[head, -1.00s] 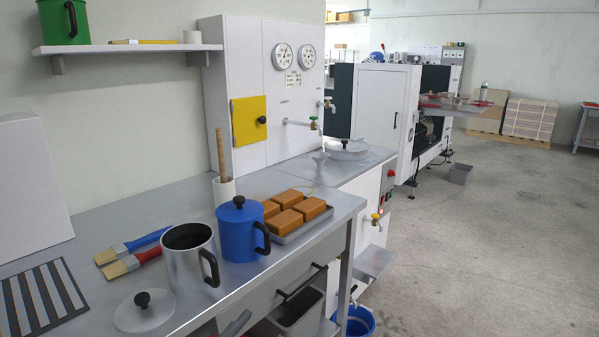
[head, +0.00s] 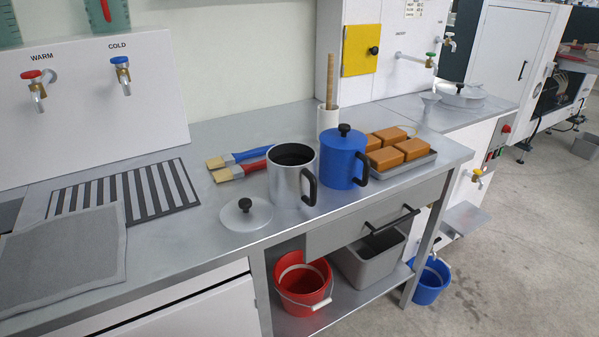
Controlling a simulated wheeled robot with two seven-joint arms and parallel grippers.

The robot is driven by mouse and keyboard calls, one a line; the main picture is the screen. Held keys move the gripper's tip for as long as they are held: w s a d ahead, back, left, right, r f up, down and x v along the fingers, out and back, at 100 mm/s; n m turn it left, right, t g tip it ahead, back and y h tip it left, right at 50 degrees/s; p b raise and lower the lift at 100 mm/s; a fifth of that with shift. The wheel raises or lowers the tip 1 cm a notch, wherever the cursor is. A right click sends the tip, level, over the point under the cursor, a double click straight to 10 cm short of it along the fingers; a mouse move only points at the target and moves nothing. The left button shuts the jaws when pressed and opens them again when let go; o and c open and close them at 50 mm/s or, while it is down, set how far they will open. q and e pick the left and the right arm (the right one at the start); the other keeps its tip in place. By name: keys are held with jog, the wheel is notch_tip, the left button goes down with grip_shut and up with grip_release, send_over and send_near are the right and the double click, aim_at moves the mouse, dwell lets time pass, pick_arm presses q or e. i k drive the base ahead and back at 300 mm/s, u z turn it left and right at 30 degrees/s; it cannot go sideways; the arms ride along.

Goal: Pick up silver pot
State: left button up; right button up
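The silver pot (head: 286,182) stands upright and open on the metal counter, with a dark inside and a black handle (head: 309,187) on its right side. Its round silver lid (head: 245,213) with a black knob lies on the counter just to its left and in front. A blue pot (head: 343,160) with its lid on stands close to its right. Neither of my grippers shows in the head view.
Two brushes (head: 238,163) lie behind the silver pot. A tray (head: 408,165) of orange-brown blocks sits to the right. A striped black grate (head: 125,192) and grey cloth (head: 62,258) lie left. Red (head: 303,284) and blue (head: 428,281) buckets stand below.

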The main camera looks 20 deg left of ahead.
aim_at(297, 180)
jog(key=z, duration=1.2)
jog(key=i, duration=0.8)
jog(key=u, duration=3)
